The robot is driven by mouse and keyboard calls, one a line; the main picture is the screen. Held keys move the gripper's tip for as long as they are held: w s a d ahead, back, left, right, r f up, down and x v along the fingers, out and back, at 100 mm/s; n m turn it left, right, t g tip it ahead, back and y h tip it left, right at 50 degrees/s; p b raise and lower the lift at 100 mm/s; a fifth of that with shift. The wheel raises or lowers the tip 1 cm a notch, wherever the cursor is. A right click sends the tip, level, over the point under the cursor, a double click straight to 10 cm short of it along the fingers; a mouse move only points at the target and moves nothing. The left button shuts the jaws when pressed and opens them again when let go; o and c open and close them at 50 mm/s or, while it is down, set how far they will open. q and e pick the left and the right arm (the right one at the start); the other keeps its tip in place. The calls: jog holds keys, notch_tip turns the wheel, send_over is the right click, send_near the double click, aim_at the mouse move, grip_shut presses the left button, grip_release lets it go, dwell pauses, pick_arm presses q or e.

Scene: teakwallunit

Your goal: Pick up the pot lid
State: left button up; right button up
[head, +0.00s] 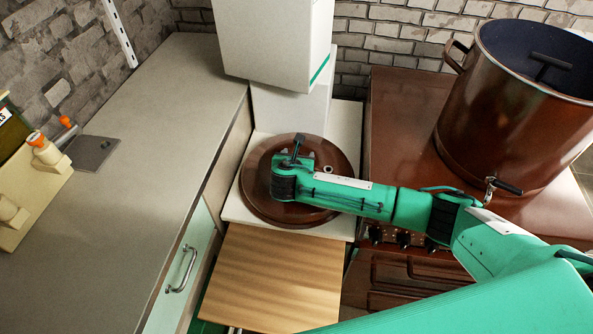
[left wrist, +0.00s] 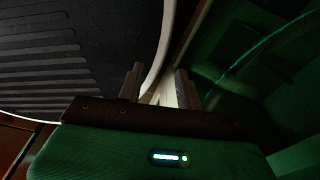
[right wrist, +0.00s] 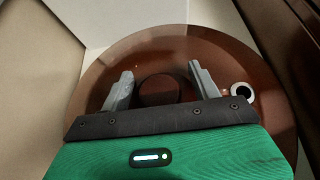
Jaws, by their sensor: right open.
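The pot lid (head: 258,196) is a round, brown, shiny disc lying flat on a white surface between the grey counter and the brown stove. My right gripper (head: 297,147) is over the lid in the head view. In the right wrist view, the lid (right wrist: 205,55) fills the middle, and my right gripper (right wrist: 160,88) is open with a dark round knob (right wrist: 160,90) between its two fingers. I cannot tell whether the fingers touch the knob. My left gripper (left wrist: 160,88) shows only in the left wrist view, with its fingers apart and nothing clearly between them.
A large brown pot (head: 500,120) with a tap stands on the stove at right. A white box-shaped unit (head: 275,40) rises behind the lid. A wooden board (head: 265,280) lies in front. The grey counter (head: 150,150) is mostly clear, with a cream object (head: 35,190) at its left.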

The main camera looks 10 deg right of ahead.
jog(key=shift+w+f, duration=0.1)
grip_shut()
jog(key=shift+r, duration=0.2)
dwell(0.4)
